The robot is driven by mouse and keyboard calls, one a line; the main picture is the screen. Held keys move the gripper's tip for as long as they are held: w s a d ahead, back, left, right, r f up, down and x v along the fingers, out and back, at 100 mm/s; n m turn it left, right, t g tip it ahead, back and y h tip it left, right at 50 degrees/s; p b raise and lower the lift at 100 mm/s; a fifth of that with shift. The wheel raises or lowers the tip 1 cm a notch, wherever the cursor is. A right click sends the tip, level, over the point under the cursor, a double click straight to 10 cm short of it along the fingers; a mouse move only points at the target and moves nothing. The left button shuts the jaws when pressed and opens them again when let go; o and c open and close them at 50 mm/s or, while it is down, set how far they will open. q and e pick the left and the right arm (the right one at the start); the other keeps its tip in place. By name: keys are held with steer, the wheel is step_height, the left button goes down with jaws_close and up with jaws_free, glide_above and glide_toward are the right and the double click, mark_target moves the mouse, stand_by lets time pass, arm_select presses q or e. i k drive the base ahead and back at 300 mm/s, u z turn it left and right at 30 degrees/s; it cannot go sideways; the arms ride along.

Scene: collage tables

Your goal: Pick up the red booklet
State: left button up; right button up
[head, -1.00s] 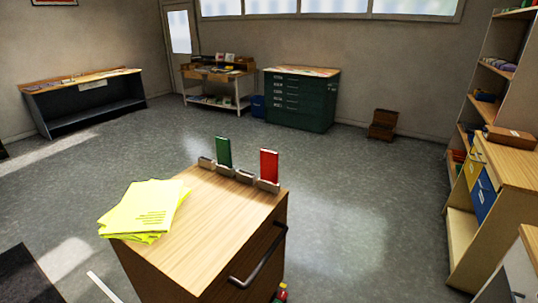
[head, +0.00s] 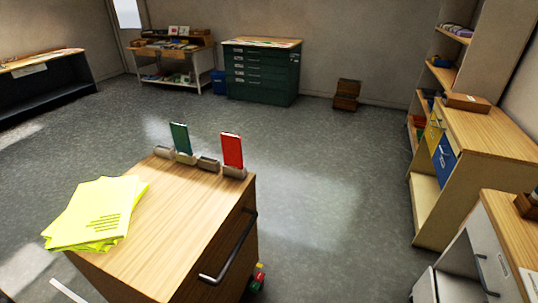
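The red booklet (head: 232,151) stands upright in a small holder (head: 234,172) at the far right corner of the wooden cabinet top (head: 165,215). A green booklet (head: 180,138) stands upright in a similar holder to its left. A stack of yellow sheets (head: 95,212) lies on the left part of the cabinet top. Neither of my grippers is in the head view.
The cabinet front has a dark bar handle (head: 229,258) facing right. Small coloured items (head: 257,278) sit low beside it. Shelves and a counter (head: 485,135) stand at the right. Open grey floor (head: 330,190) lies between. A green drawer chest (head: 262,75) stands at the back.

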mark_target(231, 143)
steer(key=z, duration=0.85)
steer(key=i, duration=2.65)
steer(key=u, duration=3.85)
steer(key=i, duration=0.5)
steer(key=z, duration=0.05)
